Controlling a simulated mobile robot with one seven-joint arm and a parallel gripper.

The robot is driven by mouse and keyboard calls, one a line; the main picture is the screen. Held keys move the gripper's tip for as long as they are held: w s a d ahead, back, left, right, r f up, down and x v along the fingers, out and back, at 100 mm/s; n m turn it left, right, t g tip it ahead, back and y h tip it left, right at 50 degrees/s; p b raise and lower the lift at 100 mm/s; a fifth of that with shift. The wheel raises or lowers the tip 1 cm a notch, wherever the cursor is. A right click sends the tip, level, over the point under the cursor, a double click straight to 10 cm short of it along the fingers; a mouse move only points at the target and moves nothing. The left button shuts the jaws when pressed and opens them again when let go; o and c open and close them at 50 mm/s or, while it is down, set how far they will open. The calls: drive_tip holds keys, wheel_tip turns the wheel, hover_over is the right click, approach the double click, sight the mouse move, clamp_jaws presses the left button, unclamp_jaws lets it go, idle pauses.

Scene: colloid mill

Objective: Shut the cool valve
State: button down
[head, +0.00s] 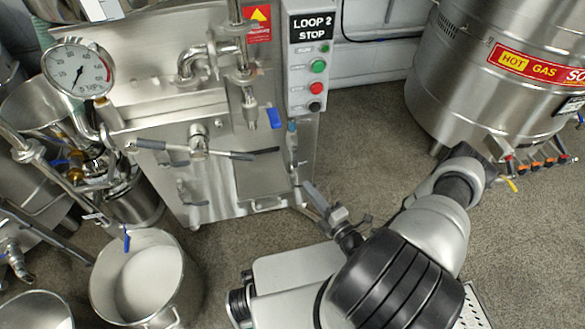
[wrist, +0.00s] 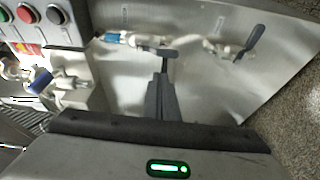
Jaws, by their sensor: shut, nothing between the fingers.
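No readable label marks the cool valve. A small valve line with a light-blue fitting (head: 291,127) runs down the machine's right side. The same light-blue fitting (wrist: 114,38) shows in the wrist view, with a dark lever (wrist: 155,52) to its right. My gripper (head: 309,189) is low beside the machine's right side, shut and empty. In the wrist view my gripper's fingers (wrist: 162,80) point at the dark lever, very close to it; I cannot tell if they touch. A separate blue-handled valve (head: 274,118) is on the machine's front; its blue handle (wrist: 41,80) also shows in the wrist view.
A button panel (head: 308,65) reading LOOP 2 STOP stands above the side valve line. Another dark-handled valve (wrist: 250,42) is farther right in the wrist view. A hot gas tank (head: 470,95) stands right. A steel pot (head: 140,280) is front left. Floor between machine and tank is clear.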

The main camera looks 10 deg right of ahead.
sight(295, 163)
drive_tip(key=shift+f, duration=0.1)
drive_tip(key=x, duration=1)
drive_tip(key=shift+b, duration=0.3)
drive_tip(key=shift+d, duration=0.15)
drive_tip(key=shift+n, duration=0.5)
